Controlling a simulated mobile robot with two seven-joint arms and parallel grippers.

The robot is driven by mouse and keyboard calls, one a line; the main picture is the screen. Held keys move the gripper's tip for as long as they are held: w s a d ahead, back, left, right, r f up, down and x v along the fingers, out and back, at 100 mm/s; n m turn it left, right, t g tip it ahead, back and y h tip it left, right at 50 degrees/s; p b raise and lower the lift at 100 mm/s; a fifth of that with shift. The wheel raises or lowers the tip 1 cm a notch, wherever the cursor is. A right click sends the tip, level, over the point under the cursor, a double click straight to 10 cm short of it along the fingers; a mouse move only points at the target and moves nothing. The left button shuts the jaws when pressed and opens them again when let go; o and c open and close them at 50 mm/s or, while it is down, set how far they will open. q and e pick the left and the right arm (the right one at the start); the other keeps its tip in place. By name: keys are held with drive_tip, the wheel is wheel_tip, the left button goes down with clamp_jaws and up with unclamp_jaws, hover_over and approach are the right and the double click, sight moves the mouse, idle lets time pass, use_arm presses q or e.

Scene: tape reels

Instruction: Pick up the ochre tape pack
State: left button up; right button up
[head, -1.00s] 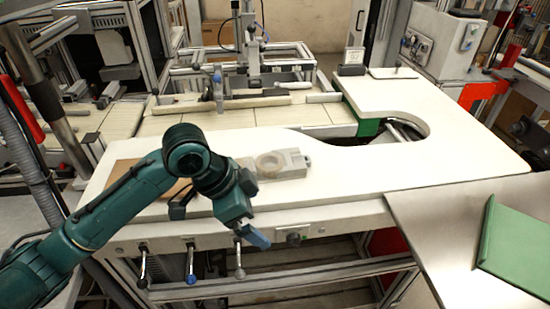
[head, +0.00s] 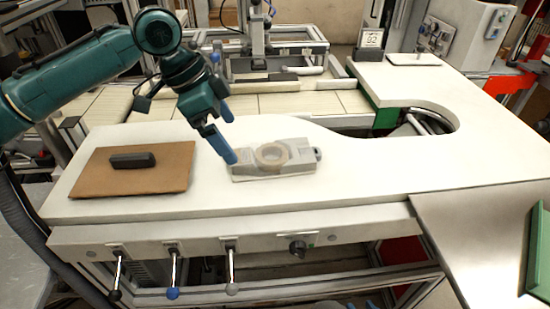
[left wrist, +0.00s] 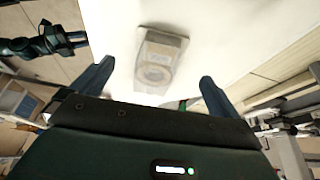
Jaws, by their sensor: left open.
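The tape pack (head: 272,154) is a pale tan, ochre-like ring lying flat on a grey holder (head: 245,172) with a small knob at its right end. The holder rests on the white table. In the left wrist view the pack (left wrist: 153,73) shows between the fingers and beyond them, somewhat blurred. My left gripper (head: 229,134) is open and empty, with blue fingers, above and just left of the holder. It also shows in the left wrist view (left wrist: 156,72). A dark jointed arm shows at that view's upper left; its jaw state is unclear.
A brown board (head: 125,180) with a dark block (head: 132,160) lies on the table's left. The white table (head: 370,180) is clear right of the holder. A curved cut-out bounds its back right. Several levers hang below the front edge.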

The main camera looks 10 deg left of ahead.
sight(243, 156)
use_arm(q)
drive_tip(key=shift+x, duration=3.5)
drive_tip(key=shift+c, duration=0.6)
drive_tip(key=shift+r, duration=0.1)
drive_tip(key=c, duration=1)
